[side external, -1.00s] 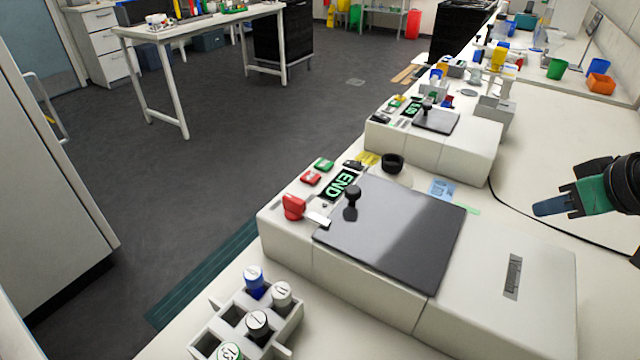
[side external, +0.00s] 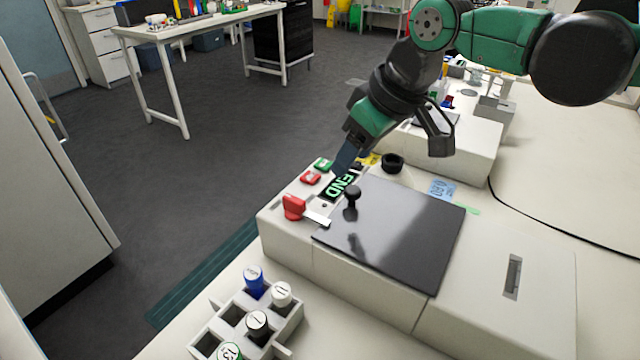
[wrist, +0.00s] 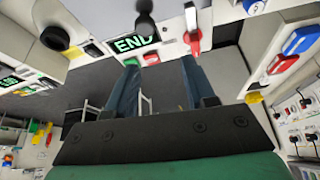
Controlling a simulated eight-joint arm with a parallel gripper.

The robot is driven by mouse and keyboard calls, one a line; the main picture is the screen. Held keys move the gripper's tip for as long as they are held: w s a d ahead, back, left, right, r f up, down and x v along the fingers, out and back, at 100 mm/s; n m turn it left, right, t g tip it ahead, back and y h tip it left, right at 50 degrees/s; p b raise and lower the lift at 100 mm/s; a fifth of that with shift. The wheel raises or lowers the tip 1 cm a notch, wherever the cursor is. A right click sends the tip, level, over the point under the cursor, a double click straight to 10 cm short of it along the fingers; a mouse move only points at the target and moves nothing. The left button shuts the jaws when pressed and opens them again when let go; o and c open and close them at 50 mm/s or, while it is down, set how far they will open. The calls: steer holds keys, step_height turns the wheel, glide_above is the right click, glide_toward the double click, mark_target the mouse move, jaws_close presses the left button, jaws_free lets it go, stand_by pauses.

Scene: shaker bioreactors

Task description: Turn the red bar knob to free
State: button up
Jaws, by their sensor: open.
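The red bar knob (side external: 293,207) is on the front control panel of the near white shaker, left of a pale label strip (side external: 317,218). In the wrist view the knob (wrist: 194,40) is at the upper right, beyond the tip of the right finger. My gripper (side external: 343,165) is open and empty, with blue fingers (wrist: 158,65). It is above the panel near the END display (side external: 342,187), apart from the knob. The knob's exact marked setting is too small to read.
A green button (side external: 323,164) and a red button (side external: 310,178) sit beside the display. A black knob (side external: 352,194) stands on the dark lid (side external: 400,235). A rack of capped vials (side external: 290,330) is at the front.

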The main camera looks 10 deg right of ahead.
steer(key=n, duration=0.2)
glide_above(294, 198)
steer(key=s+d, duration=0.2)
steer(key=shift+w+f+g, duration=0.1)
steer(key=shift+f+g, duration=0.3)
steer(key=shift+f, duration=0.5)
steer(key=x, duration=0.5)
steer(key=shift+a+f, duration=0.2)
steer(key=shift+f, duration=0.1)
jaws_close()
